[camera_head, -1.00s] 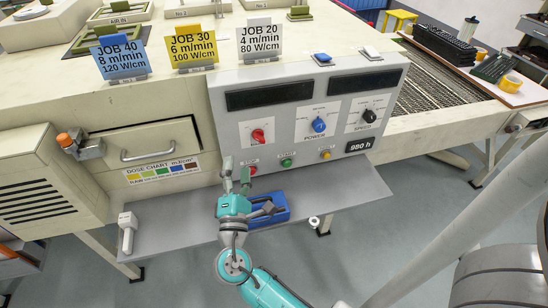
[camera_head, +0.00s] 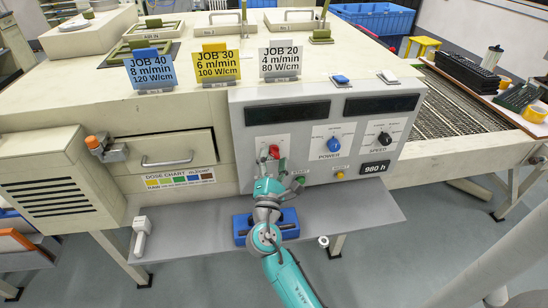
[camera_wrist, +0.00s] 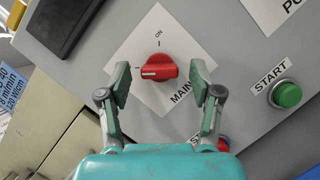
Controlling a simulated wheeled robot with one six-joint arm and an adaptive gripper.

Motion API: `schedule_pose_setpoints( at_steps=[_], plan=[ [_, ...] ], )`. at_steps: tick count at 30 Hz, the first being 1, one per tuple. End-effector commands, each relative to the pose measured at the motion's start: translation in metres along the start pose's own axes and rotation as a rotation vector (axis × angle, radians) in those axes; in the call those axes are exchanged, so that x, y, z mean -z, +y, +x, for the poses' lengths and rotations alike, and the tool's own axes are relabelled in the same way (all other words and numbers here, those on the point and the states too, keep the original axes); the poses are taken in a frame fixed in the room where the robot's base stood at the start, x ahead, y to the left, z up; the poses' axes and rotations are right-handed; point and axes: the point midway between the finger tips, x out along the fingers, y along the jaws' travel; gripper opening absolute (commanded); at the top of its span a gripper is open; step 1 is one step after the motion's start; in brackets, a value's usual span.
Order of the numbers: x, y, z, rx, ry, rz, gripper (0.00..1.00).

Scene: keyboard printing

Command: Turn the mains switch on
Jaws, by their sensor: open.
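The mains switch is a red rotary knob (camera_wrist: 159,68) on a white plate (camera_wrist: 157,107) marked ON and MAIN. In the wrist view its white pointer line lies toward the left mark, away from the ON mark. My gripper (camera_wrist: 164,85) is open, with one green-padded finger on each side of the knob and visible gaps between. In the head view my gripper (camera_head: 274,168) is in front of the control panel, just below the red knob (camera_head: 273,152), and covers part of the plate.
A green START button (camera_wrist: 287,94) is right of the switch, and a red button (camera_wrist: 223,144) is near my right finger. The blue POWER knob (camera_head: 334,144) and black SPEED knob (camera_head: 384,138) are further right. A blue tray (camera_head: 290,222) lies on the shelf below.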

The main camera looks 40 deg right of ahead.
Motion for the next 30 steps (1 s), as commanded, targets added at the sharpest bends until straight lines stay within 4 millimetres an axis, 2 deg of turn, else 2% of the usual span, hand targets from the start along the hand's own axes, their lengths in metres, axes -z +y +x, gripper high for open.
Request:
schedule_pose_setpoints(
  at_steps=[3, 11, 12, 13, 19, 30],
  plan=[
    [-0.0004, 0.0004, 0.0060, -0.001, -0.001, 0.001, 0.65],
    [-0.0002, 0.0003, 0.0071, 0.000, 0.000, 0.001, 0.65],
    [-0.0001, 0.0003, 0.0070, 0.000, 0.000, 0.001, 0.62],
    [-0.0002, 0.0003, 0.0070, 0.000, 0.000, 0.001, 0.55],
    [-0.0002, 0.0003, 0.0069, 0.000, 0.000, 0.001, 0.05],
    [-0.0002, 0.0005, 0.0069, 0.018, -0.001, 0.044, 0.05]
  ],
)
